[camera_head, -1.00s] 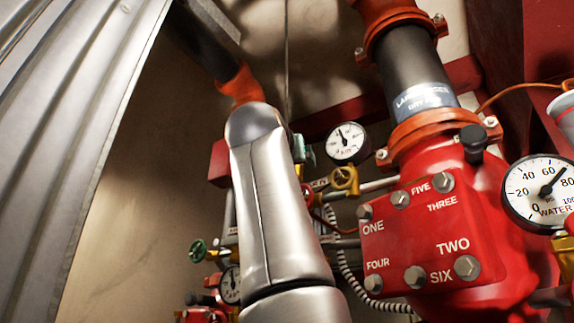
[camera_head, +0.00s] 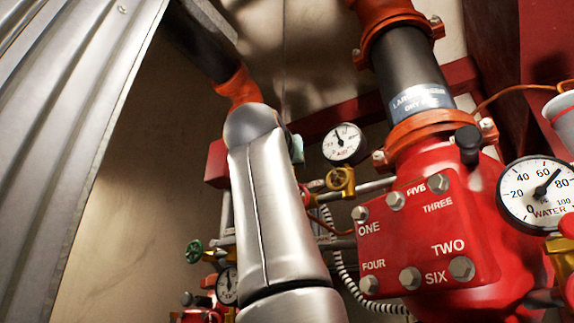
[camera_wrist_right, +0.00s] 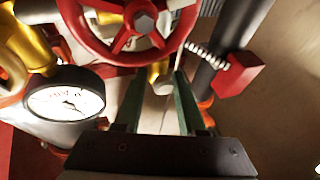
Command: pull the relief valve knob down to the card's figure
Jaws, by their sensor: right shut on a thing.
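In the right wrist view my right gripper (camera_wrist_right: 160,76) has its two green fingers closed in on a small pale grey knob (camera_wrist_right: 163,87), just below a red handwheel (camera_wrist_right: 140,20). The fingers partly hide the knob. In the head view my silver forearm covers the gripper and knob; only a teal bit of the gripper (camera_head: 298,149) shows beside the forearm. My left gripper is not in view. I cannot make out a card or its figure. A small white gauge (camera_head: 344,143) and a larger water gauge (camera_head: 540,195) are visible.
The red valve body (camera_head: 440,235) with numbered bolts fills the right. A ribbed grey metal panel (camera_head: 70,120) stands at left. A green handwheel (camera_head: 194,251) and brass fittings sit low behind my arm. The right wrist view shows a gauge (camera_wrist_right: 65,100) close left and a red block (camera_wrist_right: 238,73) right.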

